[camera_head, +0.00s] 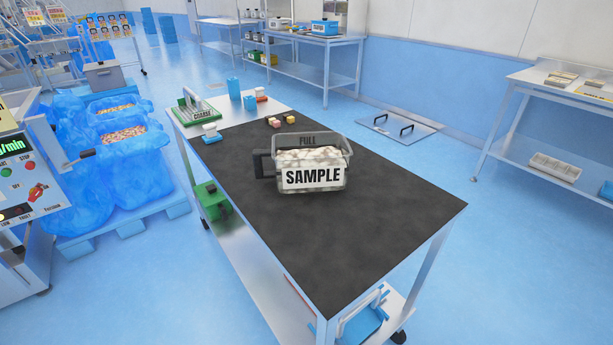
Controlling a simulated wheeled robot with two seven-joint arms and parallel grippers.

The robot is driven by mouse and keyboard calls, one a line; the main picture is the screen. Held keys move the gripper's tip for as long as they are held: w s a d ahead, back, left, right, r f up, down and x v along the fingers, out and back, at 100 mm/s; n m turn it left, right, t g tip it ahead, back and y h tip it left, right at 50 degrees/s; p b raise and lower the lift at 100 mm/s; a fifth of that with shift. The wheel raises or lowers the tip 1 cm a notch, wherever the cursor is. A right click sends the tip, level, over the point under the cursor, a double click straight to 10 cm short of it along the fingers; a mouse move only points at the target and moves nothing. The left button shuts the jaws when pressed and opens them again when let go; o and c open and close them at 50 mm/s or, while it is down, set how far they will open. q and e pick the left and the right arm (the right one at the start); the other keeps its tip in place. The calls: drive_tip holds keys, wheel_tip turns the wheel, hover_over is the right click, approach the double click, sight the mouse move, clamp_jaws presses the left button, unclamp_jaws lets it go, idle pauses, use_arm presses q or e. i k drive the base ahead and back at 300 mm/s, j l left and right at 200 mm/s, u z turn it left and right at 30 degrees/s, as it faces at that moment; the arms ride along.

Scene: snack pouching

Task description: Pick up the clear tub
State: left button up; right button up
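A clear tub (338,163) stands upright on the dark top of the table (300,245), a little right of the picture's middle. It has a white SAMPLE label on its near side and FULL written at its far inner wall. Pale pieces fill part of it, and a dark handle juts from its left side. Neither of my grippers shows in the head view, and nothing is touching the tub.
A green item marked COARSE (197,110), a blue container (234,85) and small blocks (273,122) sit at the table's far end. Blue-lined bins (130,165) stand left of the table. The table's near part is clear.

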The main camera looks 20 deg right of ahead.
sight(305, 162)
drive_tip(key=i+j+z, duration=0.45)
drive_tip(key=j+z, duration=0.15)
drive_tip(key=i+j+z, duration=0.3)
drive_tip(key=j, duration=0.2)
drive_tip(key=j+z, duration=0.3)
drive_tip(key=j, duration=0.15)
drive_tip(key=j+z, duration=0.25)
drive_tip(key=j, duration=0.2)
drive_tip(key=i+j+z, duration=0.1)
drive_tip(key=j+z, duration=0.2)
drive_tip(key=j, duration=0.25)
